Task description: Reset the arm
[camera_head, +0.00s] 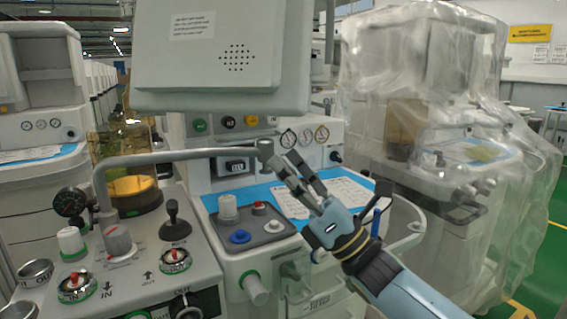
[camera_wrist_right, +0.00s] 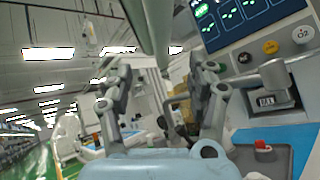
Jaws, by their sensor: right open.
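My right gripper (camera_head: 284,162) is in front of the middle anaesthesia cart, its two fingers apart with nothing between them. In the right wrist view the gripper's (camera_wrist_right: 158,88) fingers stand wide apart. The fingertips are close to the end of a grey bent tube (camera_head: 180,156) that reaches across the cart; I cannot tell whether they touch it. My right arm (camera_head: 400,290) comes in from the lower right. My left gripper is not in view.
A grey monitor housing (camera_head: 222,75) hangs above the cart. Knobs stand on a grey tray (camera_head: 262,237) below the gripper. A blue work surface with white papers (camera_head: 335,196) lies beside it. A plastic-covered cart (camera_head: 430,130) stands to the right. Green floor (camera_head: 545,270) is open at far right.

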